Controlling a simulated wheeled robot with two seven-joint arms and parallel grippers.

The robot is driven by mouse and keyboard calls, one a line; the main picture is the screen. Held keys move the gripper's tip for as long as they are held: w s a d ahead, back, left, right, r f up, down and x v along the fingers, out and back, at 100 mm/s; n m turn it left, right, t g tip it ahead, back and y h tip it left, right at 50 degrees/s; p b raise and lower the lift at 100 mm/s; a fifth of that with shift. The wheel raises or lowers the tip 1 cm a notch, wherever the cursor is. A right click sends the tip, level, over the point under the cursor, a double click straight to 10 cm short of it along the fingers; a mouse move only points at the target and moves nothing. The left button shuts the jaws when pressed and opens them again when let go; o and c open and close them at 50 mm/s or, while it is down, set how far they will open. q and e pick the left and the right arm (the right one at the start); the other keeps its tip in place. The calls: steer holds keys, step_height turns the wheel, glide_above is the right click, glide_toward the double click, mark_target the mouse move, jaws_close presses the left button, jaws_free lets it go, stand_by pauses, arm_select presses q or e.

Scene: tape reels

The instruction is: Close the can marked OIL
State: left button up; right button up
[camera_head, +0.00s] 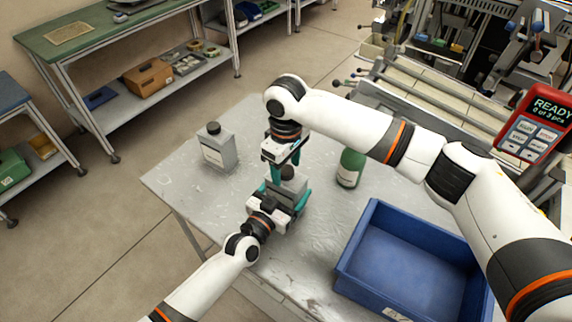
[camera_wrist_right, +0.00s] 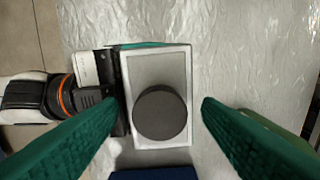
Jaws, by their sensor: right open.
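A grey can (camera_head: 293,184) with a dark round cap (camera_head: 287,172) stands on the metal table. Its marking cannot be read. In the right wrist view the cap (camera_wrist_right: 160,114) sits on the can's pale top (camera_wrist_right: 156,70), off its middle. My left gripper (camera_head: 287,196) reaches in low from the front left, its teal fingers on either side of the can, seemingly shut on it. My right gripper (camera_head: 285,166) points down just above the can. Its green fingers are open, one on each side of the cap and apart from it. How tightly the cap sits cannot be told.
A second grey can (camera_head: 217,155) with a black cap stands to the left, its label unreadable. A green bottle (camera_head: 350,167) stands to the right. A blue crate (camera_head: 345,276) takes up the front right. The table (camera_head: 170,182) is bare at the far left.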

steer(key=shift+r, duration=0.15)
step_height(320, 180, up, 12)
stand_by(0.4)
arm_select(q)
steer(key=o, duration=1.7)
steer(key=shift+s, duration=0.1)
steer(key=b+v, duration=0.1)
steer(key=v, duration=1)
steer(key=shift+s+a, duration=0.2)
steer(key=shift+s, duration=0.15)
arm_select(e)
steer(key=shift+f, duration=0.65)
